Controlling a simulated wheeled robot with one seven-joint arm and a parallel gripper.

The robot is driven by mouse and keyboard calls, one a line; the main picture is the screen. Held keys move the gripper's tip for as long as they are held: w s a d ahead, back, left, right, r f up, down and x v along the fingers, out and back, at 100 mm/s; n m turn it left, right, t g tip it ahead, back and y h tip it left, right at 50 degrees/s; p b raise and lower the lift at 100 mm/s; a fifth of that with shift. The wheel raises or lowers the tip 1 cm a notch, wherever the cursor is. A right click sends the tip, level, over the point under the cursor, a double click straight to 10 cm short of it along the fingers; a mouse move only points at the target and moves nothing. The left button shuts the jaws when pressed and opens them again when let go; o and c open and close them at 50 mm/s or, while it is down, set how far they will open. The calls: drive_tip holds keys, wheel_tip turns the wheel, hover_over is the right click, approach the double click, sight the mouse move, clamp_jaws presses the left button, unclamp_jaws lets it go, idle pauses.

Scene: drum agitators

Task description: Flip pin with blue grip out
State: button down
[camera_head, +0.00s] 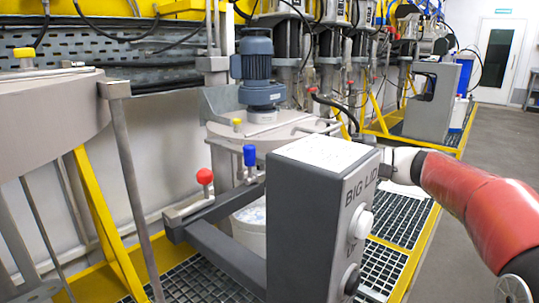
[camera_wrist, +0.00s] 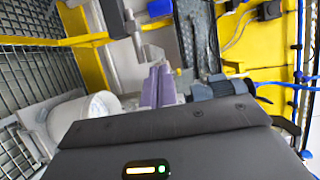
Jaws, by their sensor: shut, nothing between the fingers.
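The pin's blue grip (camera_head: 250,155) stands upright beside the drum's lid in the head view, just behind the grey arm of the control box. My gripper (camera_wrist: 158,70) shows in the wrist view as two purple-grey fingers side by side, shut and empty. In the head view my red arm reaches in from the right, and the gripper is hidden behind the control box. I cannot tell whether the fingers touch the pin.
The grey control box (camera_head: 318,215) marked "BIG LID" stands in front. A red ball knob (camera_head: 205,176) is left of the blue grip. The drum's motor (camera_head: 258,75) rises behind. A white bucket (camera_wrist: 95,110) is left of my fingers.

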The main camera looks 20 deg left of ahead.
drive_tip(key=shift+w+a+r, duration=0.15)
drive_tip(key=shift+w+r, duration=0.05)
drive_tip(key=shift+w, duration=0.05)
drive_tip(key=shift+a, duration=0.1)
drive_tip(key=a, duration=0.3)
drive_tip(key=s+a+p, duration=0.1)
drive_tip(key=a, duration=0.6)
drive_tip(key=shift+s+r, duration=0.1)
drive_tip(key=shift+s, duration=0.15)
drive_tip(key=s, duration=0.3)
drive_tip(key=shift+s+a, duration=0.1)
drive_tip(key=shift+s, duration=0.25)
